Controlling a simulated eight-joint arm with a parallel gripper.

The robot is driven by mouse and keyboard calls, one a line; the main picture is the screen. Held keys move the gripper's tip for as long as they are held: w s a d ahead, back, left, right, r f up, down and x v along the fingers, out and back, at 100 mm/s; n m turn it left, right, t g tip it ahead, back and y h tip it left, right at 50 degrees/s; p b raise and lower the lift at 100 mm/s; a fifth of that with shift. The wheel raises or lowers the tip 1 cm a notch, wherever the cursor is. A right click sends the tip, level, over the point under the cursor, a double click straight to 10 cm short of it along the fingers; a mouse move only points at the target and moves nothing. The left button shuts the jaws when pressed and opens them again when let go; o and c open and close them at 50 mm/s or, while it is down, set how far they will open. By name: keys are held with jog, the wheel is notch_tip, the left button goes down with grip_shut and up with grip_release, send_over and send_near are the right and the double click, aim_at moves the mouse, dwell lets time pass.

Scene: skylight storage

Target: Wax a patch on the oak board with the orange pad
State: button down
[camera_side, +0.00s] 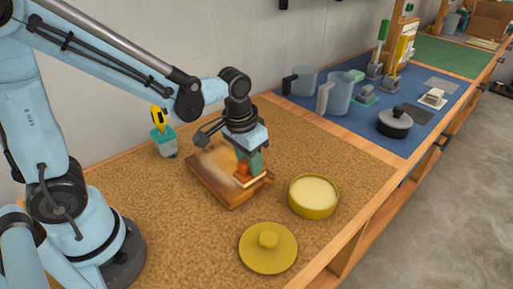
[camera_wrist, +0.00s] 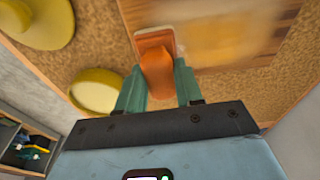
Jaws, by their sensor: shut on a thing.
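The oak board (camera_side: 207,187) lies on the cork-coloured bench top, with a paler, hazy patch across its upper face. It also shows in the wrist view (camera_wrist: 291,22), where the pale smear spreads to the right of the pad. My gripper (camera_side: 251,169) is shut on the orange pad (camera_side: 242,174) over the board's right end. In the wrist view the orange handle (camera_wrist: 156,62) sits between the green fingers, with the pad's pale underside edge at the board. Whether the pad presses on the wood cannot be told. The open yellow wax tin (camera_side: 313,197) stands right of the board.
The tin's yellow lid (camera_side: 267,248) lies in front of the tin. A teal-and-grey container (camera_side: 163,141) with a yellow-handled tool stands behind the board. A blue mat (camera_side: 340,115) at the right holds clear jugs, a dark lidded pot (camera_side: 394,122) and brushes. Bare cork lies left of the lid.

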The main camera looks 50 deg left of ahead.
jog(key=shift+s, duration=2.25)
jog(key=shift+a, duration=2.3)
jog(key=shift+w+a, duration=0.1)
jog(key=shift+a, duration=2.2)
jog(key=shift+a, duration=0.1)
jog(key=shift+a, duration=2.2)
